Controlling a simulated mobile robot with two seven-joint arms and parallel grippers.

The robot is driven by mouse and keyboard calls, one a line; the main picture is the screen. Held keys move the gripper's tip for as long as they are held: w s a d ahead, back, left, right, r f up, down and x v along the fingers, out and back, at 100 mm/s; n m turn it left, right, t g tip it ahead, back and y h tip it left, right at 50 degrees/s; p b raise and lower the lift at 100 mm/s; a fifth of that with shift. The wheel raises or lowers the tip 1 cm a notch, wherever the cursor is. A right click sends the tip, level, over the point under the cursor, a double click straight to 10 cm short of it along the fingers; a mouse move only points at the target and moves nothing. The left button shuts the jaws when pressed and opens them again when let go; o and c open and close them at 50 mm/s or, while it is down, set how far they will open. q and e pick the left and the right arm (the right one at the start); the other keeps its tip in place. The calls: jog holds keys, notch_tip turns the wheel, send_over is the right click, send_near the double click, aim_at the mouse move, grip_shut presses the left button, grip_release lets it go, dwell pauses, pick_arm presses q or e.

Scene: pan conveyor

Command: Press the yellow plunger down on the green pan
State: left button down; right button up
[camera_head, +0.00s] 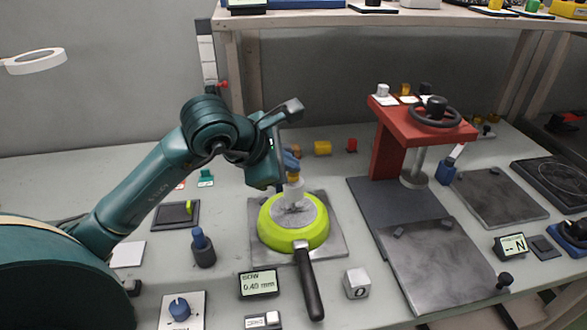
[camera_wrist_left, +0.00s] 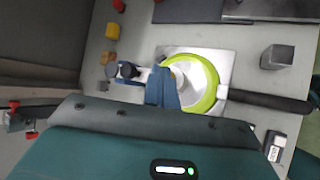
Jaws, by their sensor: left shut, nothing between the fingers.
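The green pan (camera_head: 268,231) sits on a grey square plate (camera_head: 336,248), its black handle (camera_head: 310,285) toward the front. A pale grey disc (camera_head: 298,215) lies inside the pan. A pale upright post (camera_head: 294,191) with a small yellow-orange part on top (camera_head: 293,177) rises over it; this looks like the plunger. My left gripper (camera_head: 291,163), with blue fingers, is shut and empty directly above that top; whether they touch is unclear. In the left wrist view the blue fingers (camera_wrist_left: 162,88) partly cover the green pan (camera_wrist_left: 213,75). My right gripper is not in view.
A red press (camera_head: 385,150) with a black handwheel (camera_head: 437,112) stands to the right. A display (camera_head: 258,283) reading 0.40 mm and a grey cube (camera_head: 357,283) lie in front. A blue knobbed peg (camera_head: 202,248) stands left; yellow (camera_head: 322,148) and red (camera_head: 351,145) pieces are behind.

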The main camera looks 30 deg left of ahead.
pick_arm(q)
jog(key=shift+s+f+b, duration=0.15)
jog(key=shift+f+b, duration=0.25)
jog(key=shift+f, duration=0.3)
dwell(0.5)
jog(key=shift+r+p, duration=1.05)
jog(key=shift+r, duration=0.6)
jog(key=shift+r, duration=0.1)
notch_tip(320, 180, up, 5)
jog(key=p, duration=0.3)
